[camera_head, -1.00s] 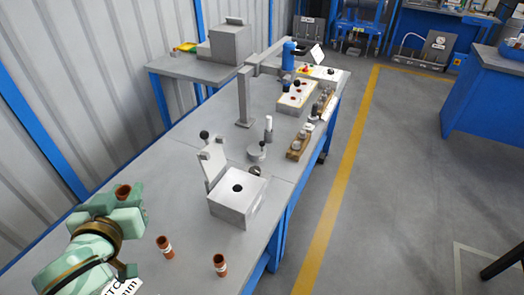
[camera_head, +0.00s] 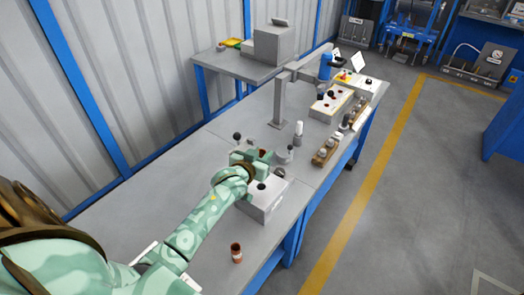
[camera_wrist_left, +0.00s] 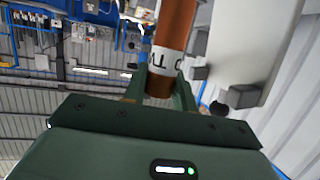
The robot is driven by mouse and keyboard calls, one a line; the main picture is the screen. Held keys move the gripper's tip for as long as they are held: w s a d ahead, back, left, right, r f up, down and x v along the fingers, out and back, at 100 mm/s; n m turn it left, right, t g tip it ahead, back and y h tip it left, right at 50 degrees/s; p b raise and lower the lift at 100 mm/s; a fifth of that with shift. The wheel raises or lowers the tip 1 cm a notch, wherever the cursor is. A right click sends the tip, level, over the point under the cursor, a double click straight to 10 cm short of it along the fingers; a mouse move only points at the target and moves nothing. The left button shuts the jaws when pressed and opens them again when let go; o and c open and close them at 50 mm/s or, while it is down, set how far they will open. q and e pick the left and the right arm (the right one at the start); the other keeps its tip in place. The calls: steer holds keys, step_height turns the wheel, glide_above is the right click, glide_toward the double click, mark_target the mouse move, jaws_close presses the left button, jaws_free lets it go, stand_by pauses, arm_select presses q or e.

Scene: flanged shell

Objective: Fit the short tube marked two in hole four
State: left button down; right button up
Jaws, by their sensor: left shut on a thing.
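A copper-coloured tube (camera_head: 264,153) stands upright in my left gripper (camera_head: 255,158), which is shut on it. In the left wrist view the tube (camera_wrist_left: 172,40) has a white band with dark lettering, only partly readable. The gripper is above the back left of a pale metal block (camera_head: 265,211). A dark round hole (camera_head: 261,187) shows in the block's top, beside my wrist; I cannot read its number. Held tube and hole are apart. Another copper tube with a white band (camera_head: 236,253) stands on the bench to the front. My right gripper is out of view.
A pale plate with small blocks (camera_wrist_left: 250,50) is close to the right of the tube in the left wrist view. A black ball knob (camera_head: 237,136) rises behind the gripper. A grey post (camera_head: 278,100) and a wooden rack (camera_head: 325,152) are farther back. The left bench top is bare.

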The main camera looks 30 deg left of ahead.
arm_select(q)
steer(key=shift+f+b, duration=1.65)
steer(key=shift+f, duration=1.25)
steer(key=shift+s+p, duration=0.1)
steer(key=shift+p, duration=0.7)
steer(key=shift+f+b, duration=2.85)
steer(key=shift+f, duration=1.25)
steer(key=c, duration=1)
jaws_free()
steer(key=shift+c, duration=0.2)
steer(key=shift+r, duration=0.1)
